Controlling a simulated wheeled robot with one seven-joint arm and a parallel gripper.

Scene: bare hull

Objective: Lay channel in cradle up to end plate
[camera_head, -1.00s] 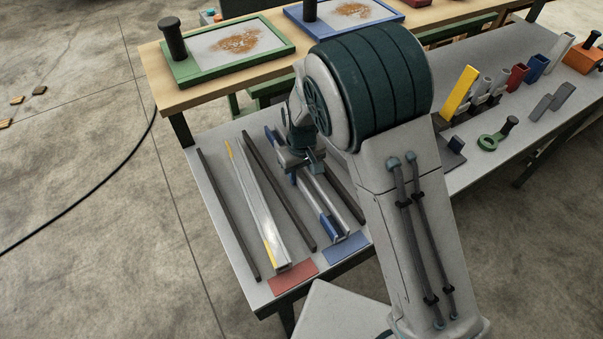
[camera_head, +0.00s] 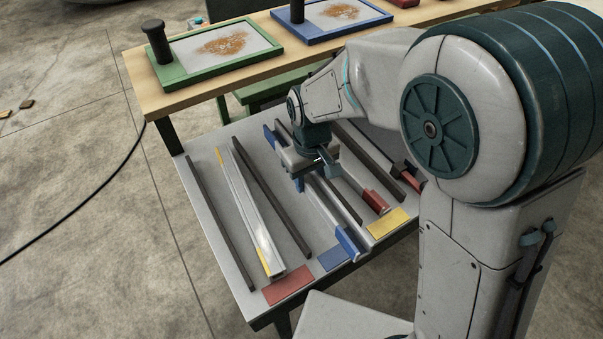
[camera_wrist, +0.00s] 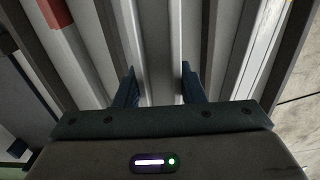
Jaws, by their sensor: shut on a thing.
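My gripper (camera_head: 310,172) is over the middle lane of the grey bench. In the wrist view my gripper (camera_wrist: 158,85) has its dark fingers on either side of a long pale grey channel (camera_wrist: 157,50), shut on it. In the head view, my wrist hides the channel's middle. Blue parts show at the lane's far end (camera_head: 270,135) and near end (camera_head: 347,241); I cannot tell which belong to the channel and which to the cradle. A blue plate (camera_head: 332,258) lies flat by the near end. Whether the channel rests fully down is unclear.
A silver channel with yellow marks (camera_head: 250,210) lies to the left, near a red plate (camera_head: 288,285). Dark rails (camera_head: 220,222) separate the lanes. To the right are a red-ended piece (camera_head: 375,201) and a yellow plate (camera_head: 388,222). A wooden table with trays (camera_head: 225,47) stands behind.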

